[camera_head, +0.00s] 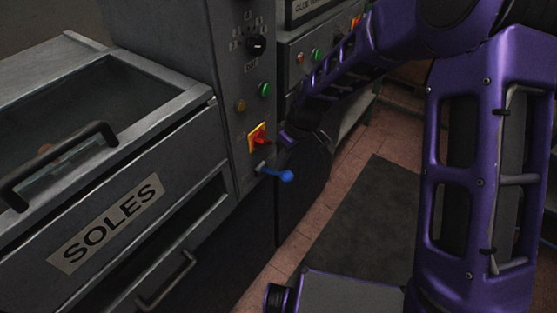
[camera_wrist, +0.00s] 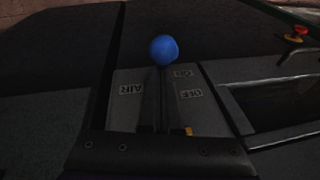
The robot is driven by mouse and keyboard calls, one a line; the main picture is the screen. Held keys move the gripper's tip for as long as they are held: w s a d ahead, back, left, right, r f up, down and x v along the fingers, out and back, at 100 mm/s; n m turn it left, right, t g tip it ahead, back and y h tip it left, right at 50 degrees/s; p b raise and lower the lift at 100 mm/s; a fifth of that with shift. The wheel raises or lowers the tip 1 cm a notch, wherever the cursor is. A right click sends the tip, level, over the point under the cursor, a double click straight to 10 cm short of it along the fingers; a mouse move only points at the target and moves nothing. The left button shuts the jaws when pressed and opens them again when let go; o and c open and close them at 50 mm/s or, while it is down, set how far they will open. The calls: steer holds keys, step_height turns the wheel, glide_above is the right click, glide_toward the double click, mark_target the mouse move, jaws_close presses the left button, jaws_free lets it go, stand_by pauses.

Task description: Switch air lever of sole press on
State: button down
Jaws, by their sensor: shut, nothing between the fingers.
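The air lever (camera_head: 286,176) has a blue ball knob and sticks out from the front of the grey press column, below a red switch on a yellow plate. In the wrist view the blue knob (camera_wrist: 163,49) is at upper middle, over a plate (camera_wrist: 127,88) lettered AIR, ON and OFF. The knob lies nearer the ON label than the OFF label. My gripper (camera_head: 289,139) is shut and empty, just above the lever, beside the column. Whether it touches the lever cannot be told; the dark shapes below the knob blend together.
A grey cabinet marked SOLES (camera_head: 108,222) with handles stands at left. The column carries the red switch (camera_head: 260,138), a green button (camera_head: 265,89) and a black dial (camera_head: 257,45). Another machine stands behind my arm. A dark mat (camera_head: 360,215) lies on the tiled floor.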

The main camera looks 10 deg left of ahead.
mark_target(287, 175)
steer(key=f+b, duration=0.1)
steer(key=d+f, duration=0.1)
steer(key=d+f+b, duration=0.1)
steer(key=shift+s+f+b, duration=0.25)
steer(key=shift+s+b, duration=0.05)
steer(key=shift+s, duration=0.05)
steer(key=shift+s+d+f+b, duration=0.1)
steer(key=shift+f+b, duration=0.25)
steer(key=shift+f, duration=0.15)
steer(key=shift+s+d+f+b, duration=0.1)
steer(key=shift+f+b, duration=0.25)
steer(key=shift+f, duration=0.15)
step_height(287, 175, down, 2)
steer(key=shift+f+b, duration=0.1)
steer(key=shift+b, duration=0.6)
